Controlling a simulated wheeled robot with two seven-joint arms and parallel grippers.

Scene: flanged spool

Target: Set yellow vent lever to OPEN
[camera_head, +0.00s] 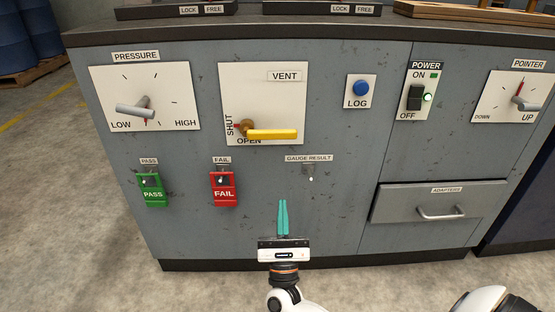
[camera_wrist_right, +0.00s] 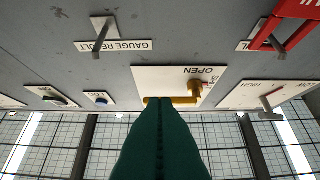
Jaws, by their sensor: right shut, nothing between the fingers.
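The yellow vent lever (camera_head: 272,134) is on the white VENT plate (camera_head: 285,100) on the grey cabinet front. Its handle sticks out to the right of its pivot, nearly level. A small red mark left of the pivot points toward SHUT; OPEN is printed just below the pivot. My right gripper (camera_head: 283,202), with teal fingers, is shut and empty, below the lever in the head view. In the right wrist view, an upside-down picture, its fingers (camera_wrist_right: 160,105) overlap part of the lever (camera_wrist_right: 186,100); I cannot tell whether they touch. My left gripper is not in view.
The PRESSURE dial (camera_head: 145,97) is left of the vent plate, the blue LOG button (camera_head: 361,88) right. Green PASS (camera_head: 153,190) and red FAIL (camera_head: 224,190) tags hang below. A bare GAUGE RESULT hook (camera_head: 308,169) and a drawer (camera_head: 436,204) are also on the front.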

